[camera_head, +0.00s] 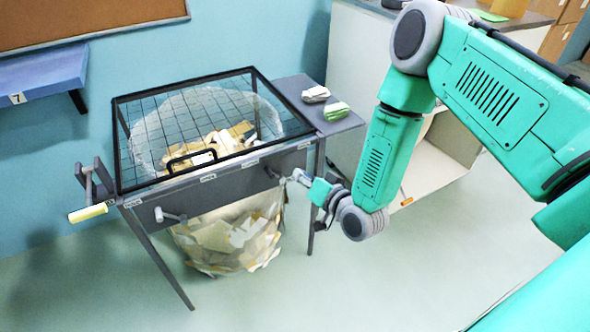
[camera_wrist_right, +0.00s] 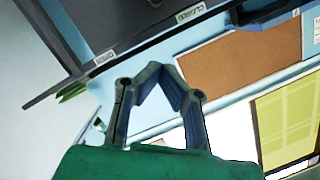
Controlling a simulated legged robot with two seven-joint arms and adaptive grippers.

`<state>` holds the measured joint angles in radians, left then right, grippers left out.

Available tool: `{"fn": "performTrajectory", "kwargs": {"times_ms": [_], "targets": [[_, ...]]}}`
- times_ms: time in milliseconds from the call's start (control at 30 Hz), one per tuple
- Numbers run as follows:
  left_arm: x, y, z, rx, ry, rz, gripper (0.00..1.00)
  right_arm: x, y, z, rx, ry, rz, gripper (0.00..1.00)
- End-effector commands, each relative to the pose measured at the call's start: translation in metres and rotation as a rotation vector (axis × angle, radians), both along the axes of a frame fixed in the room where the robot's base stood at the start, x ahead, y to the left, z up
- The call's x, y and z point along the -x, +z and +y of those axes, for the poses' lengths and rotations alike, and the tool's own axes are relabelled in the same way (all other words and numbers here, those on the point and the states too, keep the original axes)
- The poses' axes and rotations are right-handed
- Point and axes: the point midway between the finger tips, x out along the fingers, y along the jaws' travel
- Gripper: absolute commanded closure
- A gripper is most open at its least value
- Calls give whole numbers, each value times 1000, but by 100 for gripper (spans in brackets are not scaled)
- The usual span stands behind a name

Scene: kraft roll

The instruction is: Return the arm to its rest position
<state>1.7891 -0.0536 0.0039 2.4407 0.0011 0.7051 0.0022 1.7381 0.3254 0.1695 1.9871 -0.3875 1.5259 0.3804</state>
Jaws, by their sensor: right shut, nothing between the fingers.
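My right arm comes in from the right in the head view. Its gripper (camera_head: 290,179) is in front of the dark front panel of a mesh-topped stand (camera_head: 235,185), near the panel's right end. Whether it touches the panel I cannot tell. In the wrist view the gripper's fingers (camera_wrist_right: 160,72) bend inward to meet at the tips, shut with nothing between them. The stand's dark edge with "CLOSED" labels (camera_wrist_right: 190,12) shows beyond them. My left gripper is not in view.
A clear bag of paper scraps (camera_head: 230,240) hangs under the stand. A yellow-handled crank (camera_head: 88,212) sticks out at its left. A side shelf (camera_head: 300,92) holds small bundles. A white cabinet (camera_head: 350,60) stands behind my arm. The floor in front is clear.

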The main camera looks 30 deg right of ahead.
Motion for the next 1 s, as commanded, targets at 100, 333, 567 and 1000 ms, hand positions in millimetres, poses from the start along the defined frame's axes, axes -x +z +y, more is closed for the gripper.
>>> {"fn": "performTrajectory", "kwargs": {"times_ms": [100, 333, 567, 1000], "targets": [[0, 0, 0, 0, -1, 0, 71, 1, -1, -3, -3, -2, 0, 100], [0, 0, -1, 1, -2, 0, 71, 1, -1, -2, -1, -2, 0, 100], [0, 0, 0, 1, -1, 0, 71, 9, -8, 8, 25, 15, 46, 100], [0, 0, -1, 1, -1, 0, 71, 243, -114, 22, 490, 353, 944, 100]]}}
